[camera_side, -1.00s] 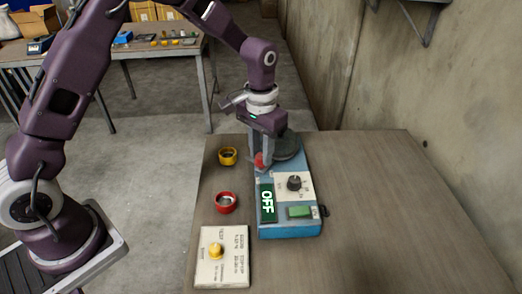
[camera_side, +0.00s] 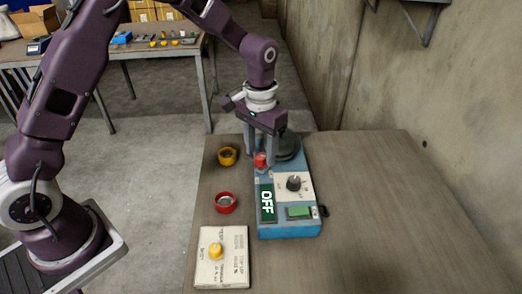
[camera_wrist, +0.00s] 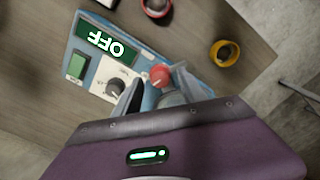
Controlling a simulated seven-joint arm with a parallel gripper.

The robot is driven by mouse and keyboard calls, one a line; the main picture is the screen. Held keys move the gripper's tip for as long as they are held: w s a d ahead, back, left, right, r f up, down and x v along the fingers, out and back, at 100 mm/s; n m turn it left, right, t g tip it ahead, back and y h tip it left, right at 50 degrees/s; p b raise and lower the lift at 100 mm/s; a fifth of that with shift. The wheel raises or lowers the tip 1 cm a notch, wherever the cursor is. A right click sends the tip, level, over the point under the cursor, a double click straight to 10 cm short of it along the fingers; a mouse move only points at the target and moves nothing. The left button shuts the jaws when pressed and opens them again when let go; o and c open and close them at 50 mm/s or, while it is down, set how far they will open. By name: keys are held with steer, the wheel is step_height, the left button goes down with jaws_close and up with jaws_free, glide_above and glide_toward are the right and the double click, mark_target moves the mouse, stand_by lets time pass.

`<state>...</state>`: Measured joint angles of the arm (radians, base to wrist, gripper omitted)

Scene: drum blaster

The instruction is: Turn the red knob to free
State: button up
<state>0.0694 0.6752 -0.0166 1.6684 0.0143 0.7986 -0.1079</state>
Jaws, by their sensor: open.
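The red knob (camera_side: 260,160) is on the far left part of the blue control box (camera_side: 288,229), beside a dark round platform (camera_side: 288,147). It also shows in the wrist view (camera_wrist: 160,75). My gripper (camera_side: 261,160) points down over the knob and is open, with one finger to its left and one to its right in the side view. I cannot tell whether either finger touches the knob. The box's display (camera_side: 267,204) reads OFF.
A black dial (camera_side: 293,183) and a green button (camera_side: 299,212) are on the box. A yellow ring-shaped part (camera_side: 228,156) and a red one (camera_side: 225,203) lie left of it. A printed card (camera_side: 222,274) with a yellow knob lies at the front. The table's right side is clear.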

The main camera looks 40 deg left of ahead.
mark_target(260, 155)
step_height(260, 155, up, 6)
steer(key=shift+r, duration=0.25)
steer(key=shift+r, duration=0.1)
steer(key=s+a+r+t, duration=0.2)
steer(key=s+r+t, duration=0.1)
steer(key=s+r, duration=1)
steer(key=s+a+f+t, duration=0.1)
steer(key=s+t, duration=0.1)
steer(key=s, duration=1.2)
steer(key=shift+s+a+f+t, duration=0.15)
steer(key=shift+a+f+t, duration=0.05)
steer(key=shift+f+t, duration=0.15)
